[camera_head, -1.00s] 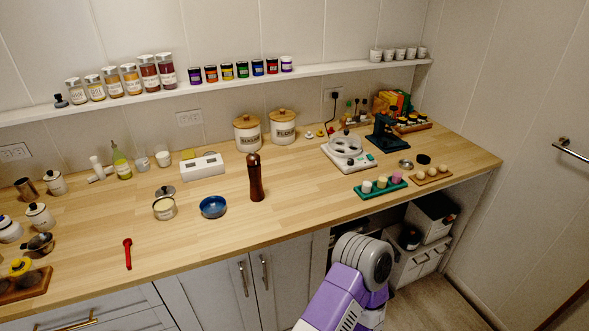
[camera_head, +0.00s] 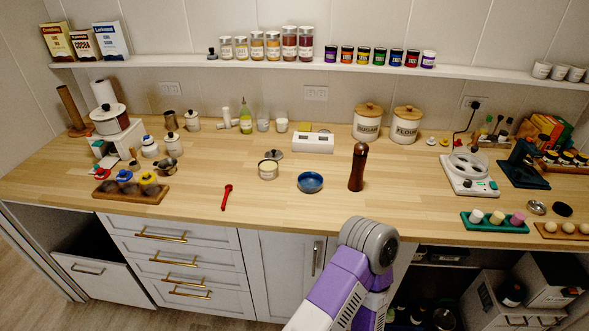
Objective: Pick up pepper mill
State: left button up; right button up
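The pepper mill (camera_head: 357,168) is dark brown, tall and slim. It stands upright on the wooden counter, right of a blue bowl (camera_head: 310,182) and in front of the sugar canister (camera_head: 367,123). A purple and grey link of my arm rises from the bottom of the view, below the counter's front edge and just under the mill. It does not touch the mill. Neither of my grippers shows in the view.
The wooden counter (camera_head: 265,220) has bare room in front of the mill. A white box with displays (camera_head: 306,143) stands behind the bowl. A red spoon (camera_head: 226,197) lies to the left. A white appliance (camera_head: 468,172) and a green tray (camera_head: 493,224) stand to the right.

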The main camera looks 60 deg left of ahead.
aim_at(355, 185)
jog(key=u, duration=2.05)
